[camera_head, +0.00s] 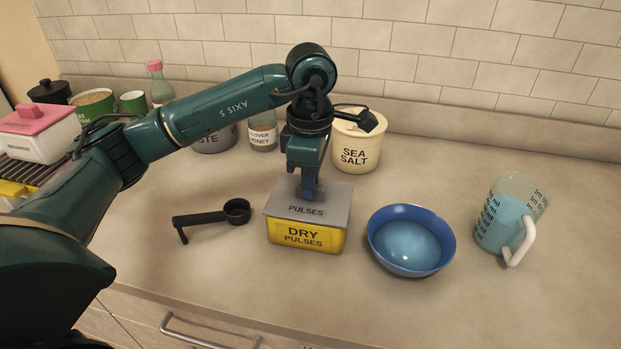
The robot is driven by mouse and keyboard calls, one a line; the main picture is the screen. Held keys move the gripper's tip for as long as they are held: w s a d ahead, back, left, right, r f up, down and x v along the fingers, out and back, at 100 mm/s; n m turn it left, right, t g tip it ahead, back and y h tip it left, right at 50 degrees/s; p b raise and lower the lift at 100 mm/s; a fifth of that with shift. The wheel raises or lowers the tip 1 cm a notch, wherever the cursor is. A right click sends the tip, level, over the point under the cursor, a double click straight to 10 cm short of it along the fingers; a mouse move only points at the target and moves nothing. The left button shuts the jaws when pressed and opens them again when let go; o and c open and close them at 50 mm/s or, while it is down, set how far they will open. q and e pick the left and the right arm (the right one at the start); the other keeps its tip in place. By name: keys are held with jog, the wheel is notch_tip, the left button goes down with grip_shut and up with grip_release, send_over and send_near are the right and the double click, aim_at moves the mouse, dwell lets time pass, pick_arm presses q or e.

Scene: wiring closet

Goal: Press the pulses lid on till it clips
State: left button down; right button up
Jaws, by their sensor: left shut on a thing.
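The pulses lid (338,203) is a flat grey rectangle marked PULSES. It lies over the top of a yellow box (340,240) labelled DRY PULSES, which stands upright on the counter. Whether the lid is clipped or only resting on the rim cannot be told. My left gripper (310,193) reaches straight down to the back middle of the lid and is shut on it. The gripped part of the lid is hidden by the fingers. My right gripper is not in view.
A black scoop (236,212) lies left of the box. A blue bowl (411,238) stands close to its right, and a clear measuring jug (502,222) farther right. A SEA SALT jar (357,150) and honey jar (262,136) stand behind. Counter (400,310) in front is clear.

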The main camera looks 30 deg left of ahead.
pick_arm(q)
jog(key=shift+f, duration=0.2)
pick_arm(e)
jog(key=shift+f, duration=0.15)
pick_arm(q)
jog(key=c, duration=1.3)
grip_release()
jog(key=shift+c, duration=0.2)
jog(key=shift+r, duration=0.15)
